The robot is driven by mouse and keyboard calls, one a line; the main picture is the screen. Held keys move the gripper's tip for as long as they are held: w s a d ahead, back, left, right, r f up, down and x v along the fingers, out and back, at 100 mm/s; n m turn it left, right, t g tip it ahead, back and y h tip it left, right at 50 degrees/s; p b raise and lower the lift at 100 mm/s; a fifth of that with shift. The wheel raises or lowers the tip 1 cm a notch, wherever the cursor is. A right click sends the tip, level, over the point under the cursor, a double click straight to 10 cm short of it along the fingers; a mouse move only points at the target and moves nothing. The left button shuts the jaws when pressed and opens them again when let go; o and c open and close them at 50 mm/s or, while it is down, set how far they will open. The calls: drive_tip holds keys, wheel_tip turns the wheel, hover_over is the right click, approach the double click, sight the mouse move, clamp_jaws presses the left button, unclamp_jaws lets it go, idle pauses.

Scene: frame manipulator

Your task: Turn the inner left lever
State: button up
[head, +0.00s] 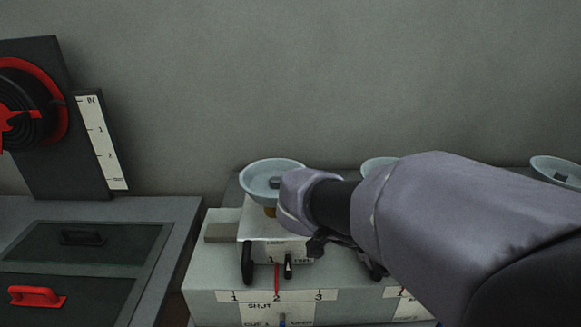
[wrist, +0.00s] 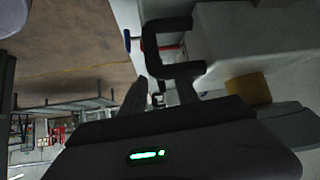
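I cannot tell for sure which is the inner left lever. My gripper (head: 345,254) is right of these levers, partly hidden by my arm. In the wrist view its dark fingers (wrist: 150,85) look apart, with a gap between them. Nothing is clearly held. A dark U-shaped part (wrist: 160,45) lies just beyond.
Pale bowls sit on top of the station, one at left (head: 258,172) and one at far right (head: 553,168). A separate dark console with a red dial (head: 60,95) and a red handle (head: 36,297) stands to the left. My arm covers the station's right part.

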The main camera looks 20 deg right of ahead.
drive_tip(key=p+v, duration=0.6)
drive_tip(key=v, duration=0.9)
drive_tip(key=shift+r, duration=0.1)
